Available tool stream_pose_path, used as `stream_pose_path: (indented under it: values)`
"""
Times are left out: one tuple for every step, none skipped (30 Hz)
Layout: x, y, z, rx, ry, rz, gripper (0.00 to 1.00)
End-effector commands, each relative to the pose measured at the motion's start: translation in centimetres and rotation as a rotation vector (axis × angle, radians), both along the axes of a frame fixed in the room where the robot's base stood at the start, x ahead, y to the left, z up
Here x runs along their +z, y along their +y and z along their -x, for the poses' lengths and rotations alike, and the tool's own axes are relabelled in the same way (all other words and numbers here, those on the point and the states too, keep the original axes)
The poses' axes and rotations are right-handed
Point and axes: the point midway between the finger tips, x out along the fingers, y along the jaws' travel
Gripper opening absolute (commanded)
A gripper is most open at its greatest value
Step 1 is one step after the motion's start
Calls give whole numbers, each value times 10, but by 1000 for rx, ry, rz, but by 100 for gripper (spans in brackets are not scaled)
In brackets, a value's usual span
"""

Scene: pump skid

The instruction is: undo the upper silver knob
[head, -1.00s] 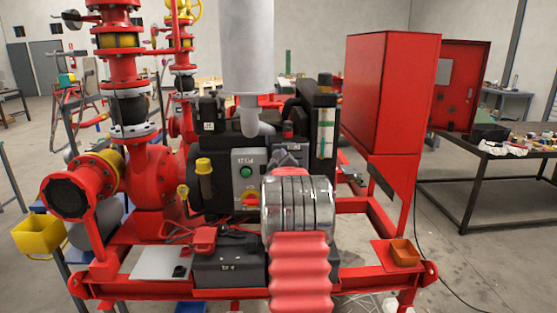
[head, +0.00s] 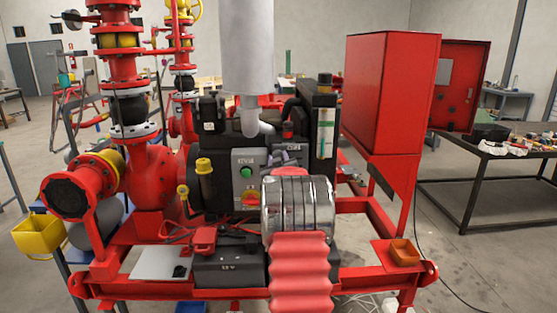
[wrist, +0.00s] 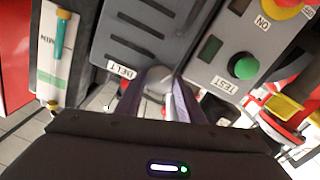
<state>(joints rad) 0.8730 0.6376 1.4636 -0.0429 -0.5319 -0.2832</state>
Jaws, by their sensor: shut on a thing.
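In the wrist view my gripper (wrist: 158,98) has its two purplish fingers closed on a rounded silver knob (wrist: 157,75). The knob sits at the edge of a dark grey slotted cover (wrist: 140,32), beside a label reading BELT. The fingers hide the knob's sides. In the head view my own arm covers most of the gripper, and the knob cannot be made out there. A second silver knob is not clearly visible.
A grey control panel (head: 245,178) with a green button (wrist: 243,67) and a red and yellow switch (head: 250,199) is close beside the gripper. A level gauge (wrist: 58,45) stands on the other side. A grey exhaust cylinder (head: 247,45) rises above.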

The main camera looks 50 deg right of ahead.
Motion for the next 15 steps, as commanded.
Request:
stream_pose_path:
  values:
    - [-4,2,-2,3,-26,-32,12]
    - [-4,2,-2,3,-48,-52,12]
    - [-4,2,-2,3,-76,-77,12]
    - [-4,2,-2,3,-98,-96,12]
    - [-4,2,-2,3,-119,-114,12]
    - [-4,2,-2,3,-148,-139,12]
    - [-4,2,-2,3,-170,-158,12]
    - [-4,2,-2,3,-190,-178,12]
    - [-4,2,-2,3,-219,-203,12]
    - [-4,2,-2,3,-241,-222,12]
    - [-5,2,-2,3,-262,-240,12]
    - [-5,2,-2,3,-290,-265,12]
    - [-5,2,-2,3,-311,-284,12]
    - [-5,2,-2,3,-333,-303,12]
    - [-5,2,-2,3,-361,-329,12]
